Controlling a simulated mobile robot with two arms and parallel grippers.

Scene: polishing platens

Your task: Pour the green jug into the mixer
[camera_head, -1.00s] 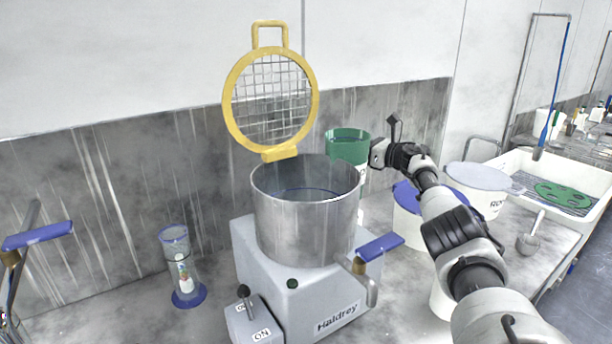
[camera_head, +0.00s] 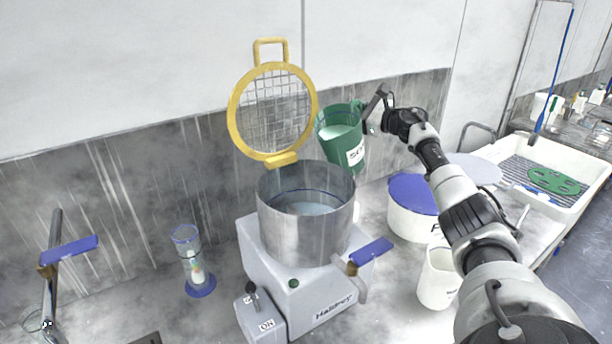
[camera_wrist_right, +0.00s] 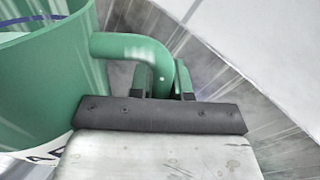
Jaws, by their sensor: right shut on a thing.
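The green jug (camera_head: 346,150) with a white label is in the air, up and right of the mixer, tilted a little toward it. Pale liquid shows inside the jug. My right gripper (camera_head: 376,112) is shut on its handle; the right wrist view shows the handle (camera_wrist_right: 130,47) between the fingers (camera_wrist_right: 162,82). The mixer (camera_head: 305,215) is a steel bowl on a grey base, with pale liquid inside. Its yellow mesh guard (camera_head: 273,110) stands raised and open. No stream shows between jug and bowl. My left gripper is not in view.
A white tub with a blue lid (camera_head: 412,190) and a white open jug (camera_head: 438,277) stand right of the mixer. A clear cylinder with a blue base (camera_head: 192,262) stands left. A blue-handled tap (camera_head: 68,252) is at far left. A white sink tray (camera_head: 560,200) is at right.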

